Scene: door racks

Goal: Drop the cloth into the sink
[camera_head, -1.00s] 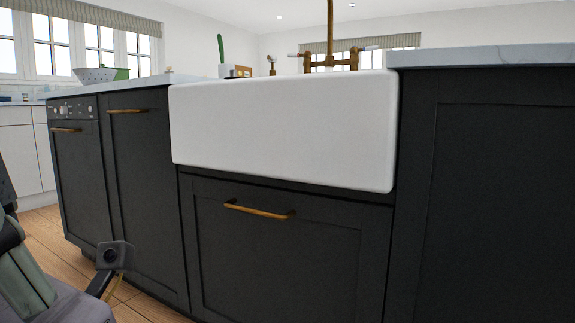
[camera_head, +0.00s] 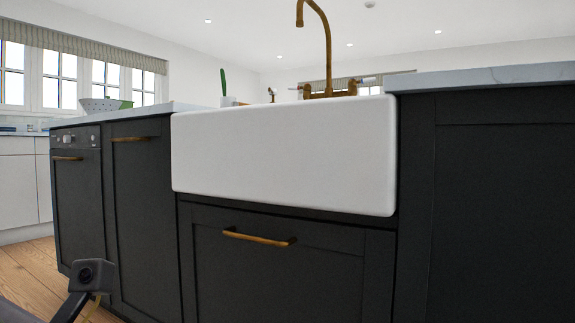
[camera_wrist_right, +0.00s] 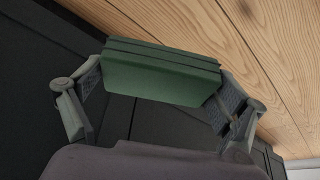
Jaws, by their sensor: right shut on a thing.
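The white sink (camera_head: 284,155) fills the middle of the head view. I see its broad front face from low down, so its basin is hidden. A brass tap (camera_head: 326,45) rises behind it. In the right wrist view, a folded dark green cloth (camera_wrist_right: 160,77) is held between the two fingers of my right gripper (camera_wrist_right: 162,92), with wooden floor and dark surfaces behind it. The cloth and right gripper do not show in the head view. My left gripper is not clearly visible in either view.
Dark cabinets flank the sink, with a brass-handled cabinet front (camera_head: 290,265) below it. The right worktop (camera_head: 480,78) stands higher than the sink rim. A colander (camera_head: 100,105) sits on the left worktop. Wooden floor (camera_head: 30,263) is clear at lower left.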

